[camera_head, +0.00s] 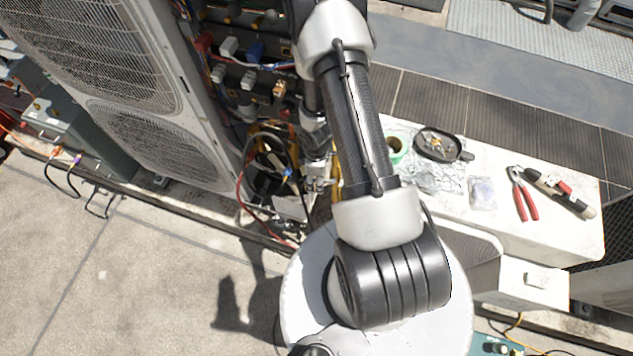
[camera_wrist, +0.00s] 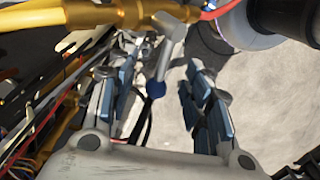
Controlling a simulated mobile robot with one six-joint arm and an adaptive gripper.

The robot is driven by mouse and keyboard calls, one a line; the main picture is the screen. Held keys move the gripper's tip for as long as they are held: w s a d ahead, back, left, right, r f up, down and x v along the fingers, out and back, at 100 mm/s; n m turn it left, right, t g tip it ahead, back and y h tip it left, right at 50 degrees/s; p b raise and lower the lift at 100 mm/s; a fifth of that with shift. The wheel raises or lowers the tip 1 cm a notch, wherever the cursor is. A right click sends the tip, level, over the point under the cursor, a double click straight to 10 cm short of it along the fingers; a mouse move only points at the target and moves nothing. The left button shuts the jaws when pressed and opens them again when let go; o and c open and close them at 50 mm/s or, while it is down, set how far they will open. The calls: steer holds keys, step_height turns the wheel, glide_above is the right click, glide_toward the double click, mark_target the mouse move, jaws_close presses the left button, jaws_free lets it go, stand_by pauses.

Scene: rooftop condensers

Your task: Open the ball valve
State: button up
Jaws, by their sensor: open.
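The ball valve's brass body (camera_wrist: 115,12) lies along the top of the wrist view, joined to a yellow hose on the left. Its silver lever (camera_wrist: 166,50) hangs down from the brass and ends in a dark blue tip (camera_wrist: 155,89). My gripper (camera_wrist: 162,65) is open, with blue-padded fingers on either side of the lever. The lever lies between them in the picture, nearer the left finger; I cannot tell whether either finger touches it. In the head view my gripper (camera_head: 318,176) is small beside the condenser, and the valve cannot be made out there.
A tall condenser unit (camera_head: 140,85) stands at the left. Wires and a red hose (camera_head: 240,195) crowd the area around my gripper. A white bench (camera_head: 575,228) at the right holds red-handled pliers (camera_head: 523,195) and a black pan (camera_head: 440,146). Bare concrete (camera_head: 120,290) lies at lower left.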

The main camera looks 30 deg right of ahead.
steer(key=shift+f, duration=0.15)
jaws_close()
stand_by(0.6)
